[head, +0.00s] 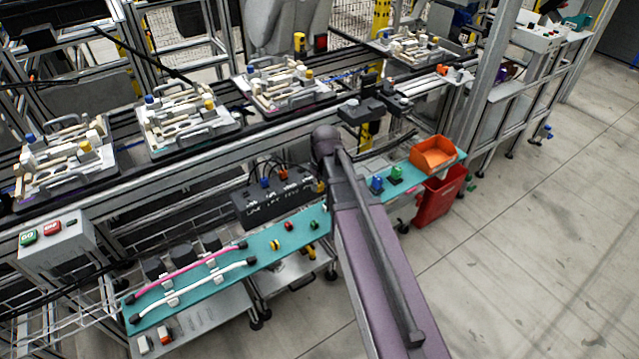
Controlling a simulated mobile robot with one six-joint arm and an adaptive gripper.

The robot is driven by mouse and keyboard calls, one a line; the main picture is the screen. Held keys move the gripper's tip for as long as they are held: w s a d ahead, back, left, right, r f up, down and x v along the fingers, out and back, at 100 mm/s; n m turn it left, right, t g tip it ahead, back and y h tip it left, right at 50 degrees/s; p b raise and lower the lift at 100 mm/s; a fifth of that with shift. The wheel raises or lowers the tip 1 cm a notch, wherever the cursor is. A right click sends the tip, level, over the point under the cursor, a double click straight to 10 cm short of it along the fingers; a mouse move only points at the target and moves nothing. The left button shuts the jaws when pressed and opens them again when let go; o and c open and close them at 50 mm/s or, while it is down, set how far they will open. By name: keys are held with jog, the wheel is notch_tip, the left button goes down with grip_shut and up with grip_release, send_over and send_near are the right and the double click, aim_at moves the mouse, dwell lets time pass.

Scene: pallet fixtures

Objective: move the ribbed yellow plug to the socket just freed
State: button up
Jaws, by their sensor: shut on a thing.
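A dark socket box (247,212) with white labels stands behind the turquoise shelf, left of my arm. A blue plug (264,182) and an orange-red plug (284,174) sit on its top, with black cables behind them. A small yellow piece (320,187) shows at the box's right end, against my arm; I cannot tell if it is the ribbed yellow plug or if it is seated. My arm crosses the middle of the view and hides what lies behind it. My gripper is hidden, so its hold cannot be seen.
The turquoise shelf (225,268) carries small yellow (274,245), red (289,226) and green (314,225) pieces, plus pink (190,272) and white (195,283) tubes. Right of my arm are blue (377,185) and green (396,174) pieces and an orange bin (434,155).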

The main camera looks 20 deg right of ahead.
jog(key=w+a+r+p, duration=0.2)
jog(key=w+a, duration=0.4)
jog(key=a, duration=0.4)
jog(key=r+p, duration=0.2)
send_over(245, 194)
jog(key=shift+s+d, duration=0.1)
jog(key=shift+s, duration=0.2)
jog(key=shift+f, duration=0.25)
jog(key=shift+f+b, duration=3.25)
jog(key=shift+b, duration=0.25)
jog(key=shift+f+b, duration=0.85)
jog(key=shift+b, duration=0.05)
jog(key=shift+f, duration=0.15)
